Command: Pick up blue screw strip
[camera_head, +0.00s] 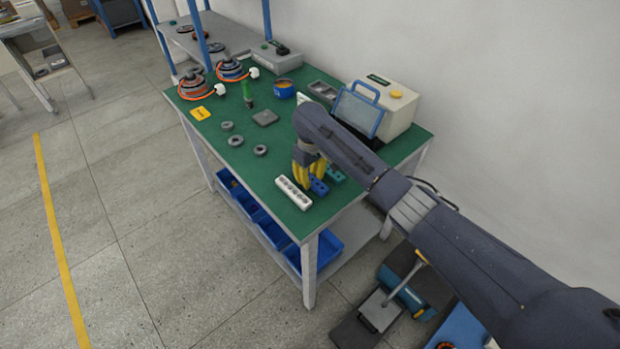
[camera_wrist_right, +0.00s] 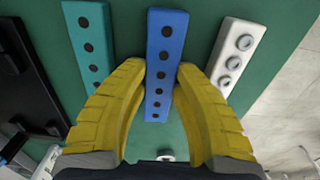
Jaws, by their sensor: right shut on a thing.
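The blue screw strip (camera_head: 319,187) lies at the near end of the green table, between a white strip (camera_head: 292,193) and a teal strip (camera_head: 337,176). My right gripper (camera_head: 308,181) has yellow fingers and reaches down at the strip. In the right wrist view the blue strip (camera_wrist_right: 166,36), with a row of dark holes, runs between the fingertips (camera_wrist_right: 162,72), which are closed against its sides. The teal strip (camera_wrist_right: 90,45) is on the left there and the white strip (camera_wrist_right: 237,50) on the right. My left gripper is not in view.
Blue bins (camera_head: 275,233) sit on the shelf below.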

